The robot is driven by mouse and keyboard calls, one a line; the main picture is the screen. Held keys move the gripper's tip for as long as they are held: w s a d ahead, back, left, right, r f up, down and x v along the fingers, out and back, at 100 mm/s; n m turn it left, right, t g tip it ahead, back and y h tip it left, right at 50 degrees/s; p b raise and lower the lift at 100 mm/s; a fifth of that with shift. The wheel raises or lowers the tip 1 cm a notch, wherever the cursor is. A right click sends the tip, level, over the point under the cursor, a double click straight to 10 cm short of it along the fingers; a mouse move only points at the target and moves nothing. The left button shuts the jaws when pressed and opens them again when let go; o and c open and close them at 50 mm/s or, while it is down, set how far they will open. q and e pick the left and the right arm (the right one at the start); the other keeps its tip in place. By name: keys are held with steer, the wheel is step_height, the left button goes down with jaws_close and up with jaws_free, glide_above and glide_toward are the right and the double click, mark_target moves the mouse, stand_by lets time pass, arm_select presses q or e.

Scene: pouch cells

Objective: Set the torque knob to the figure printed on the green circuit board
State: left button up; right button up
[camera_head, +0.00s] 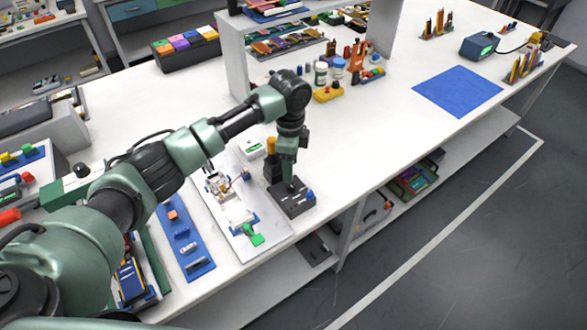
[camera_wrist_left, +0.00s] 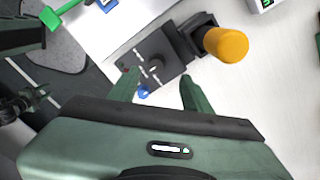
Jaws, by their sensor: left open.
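The dark control box (camera_head: 297,205) stands on the white bench near its front edge. In the left wrist view the box (camera_wrist_left: 139,51) shows a round black knob (camera_wrist_left: 155,66) with white marks around it and a blue button (camera_wrist_left: 144,92). My left gripper (camera_head: 290,182) points down over the box. In its wrist view the open, empty fingers (camera_wrist_left: 160,92) are spread on either side of the box's near end, and the knob lies beyond the gap. Contact cannot be told. I cannot make out a green circuit board or a printed figure. My right gripper is not in view.
An orange-topped cylinder (camera_wrist_left: 225,45) stands in a dark holder beside the box. A white tray (camera_head: 272,238) with a bright green handle (camera_head: 252,239) lies to the left. A small white box (camera_head: 250,148) with a green display is behind. The bench right of the box is clear.

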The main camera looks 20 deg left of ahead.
mark_target(290, 185)
arm_select(q)
steer(key=shift+s+f+p, duration=0.3)
steer(key=shift+s+f, duration=0.5)
steer(key=shift+f, duration=0.3)
steer(key=f, duration=0.2)
steer(key=w+f, duration=0.1)
steer(key=f, duration=0.1)
steer(key=shift+w, duration=0.1)
steer(key=shift+s+r, duration=0.1)
steer(key=shift+s, duration=0.15)
steer(key=shift+c, duration=0.3)
steer(key=shift+w, duration=0.1)
jaws_close()
